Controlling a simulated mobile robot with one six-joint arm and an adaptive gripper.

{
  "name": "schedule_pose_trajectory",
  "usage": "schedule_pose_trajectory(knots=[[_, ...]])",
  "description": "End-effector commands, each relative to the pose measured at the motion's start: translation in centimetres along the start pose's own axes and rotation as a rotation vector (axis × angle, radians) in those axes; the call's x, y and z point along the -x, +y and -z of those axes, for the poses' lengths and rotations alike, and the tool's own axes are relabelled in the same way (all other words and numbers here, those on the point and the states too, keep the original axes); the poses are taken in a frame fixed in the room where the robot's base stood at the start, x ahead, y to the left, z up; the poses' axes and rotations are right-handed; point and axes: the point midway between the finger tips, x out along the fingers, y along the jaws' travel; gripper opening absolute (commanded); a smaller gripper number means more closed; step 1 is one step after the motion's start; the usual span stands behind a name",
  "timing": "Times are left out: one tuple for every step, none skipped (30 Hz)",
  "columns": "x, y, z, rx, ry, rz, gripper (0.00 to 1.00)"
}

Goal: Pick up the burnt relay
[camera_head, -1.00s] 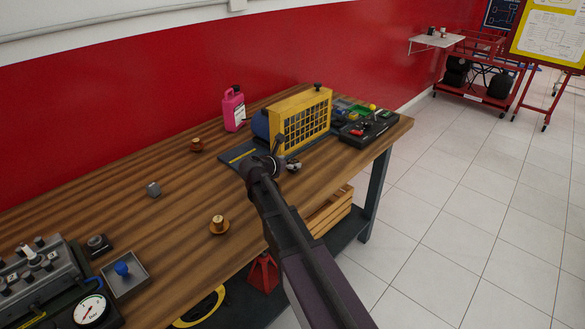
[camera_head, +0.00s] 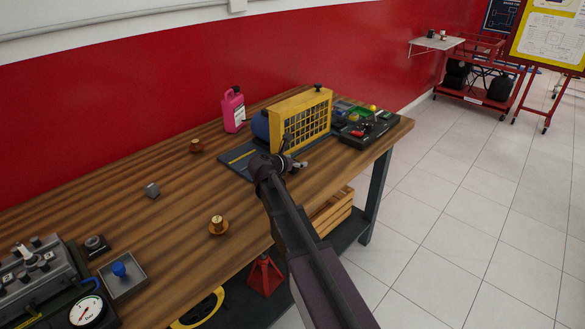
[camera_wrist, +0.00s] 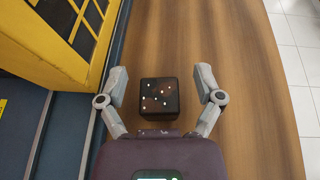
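A small dark cube with reddish-brown scorch patches and several pale dots, which looks like the burnt relay (camera_wrist: 158,98), sits on the wooden bench top in the wrist view. My gripper (camera_wrist: 161,84) is open, with one finger on each side of the cube. Gaps show between both fingers and the cube. In the head view, my gripper (camera_head: 292,163) is at the front edge of the yellow-framed unit, and I cannot make out the dark cube there. A small grey cube (camera_head: 152,190) stands apart on the left half of the bench.
The yellow-framed unit (camera_head: 301,121) on its dark base stands close to the left of my gripper in the wrist view. A black tray of parts (camera_head: 366,127), a pink bottle (camera_head: 233,109) and brass pieces (camera_head: 218,225) are also on the bench. The bench edge lies close on the right.

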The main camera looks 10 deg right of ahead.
Motion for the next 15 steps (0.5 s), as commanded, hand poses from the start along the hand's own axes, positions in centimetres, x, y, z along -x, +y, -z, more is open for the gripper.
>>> schedule_pose_trajectory(knots=[[0.0, 0.0, 0.0, 0.0, 0.0, 0.0, 0.65], [0.0, 0.0, 0.0, 0.0, 0.0, 0.0, 0.56], [0.0, 0.0, 0.0, 0.0, 0.0, 0.0, 0.44], [0.0, 0.0, 0.0, 0.0, 0.0, 0.0, 0.35], [0.0, 0.0, 0.0, 0.0, 0.0, 0.0, 0.26], [0.0, 0.0, 0.0, 0.0, 0.0, 0.0, 0.14], [0.0, 0.0, 0.0, 0.0, 0.0, 0.0, 0.06], [0.0, 0.0, 0.01, 0.0, 0.0, 0.0, 0.0], [0.0, 0.0, 0.01, 0.0, 0.0, 0.0, 0.0], [0.0, 0.0, 0.01, 0.0, 0.0, 0.0, 0.0], [0.0, 0.0, 0.01, 0.0, 0.0, 0.0, 0.0], [0.0, -0.01, 0.01, 0.0, 0.0, 0.0, 0.0], [0.0, -0.01, 0.01, 0.0, 0.0, 0.0, 0.0], [0.0, -0.01, 0.01, 0.0, 0.0, 0.0, 0.0], [0.0, -0.01, 0.01, 0.0, 0.0, 0.0, 0.0]])
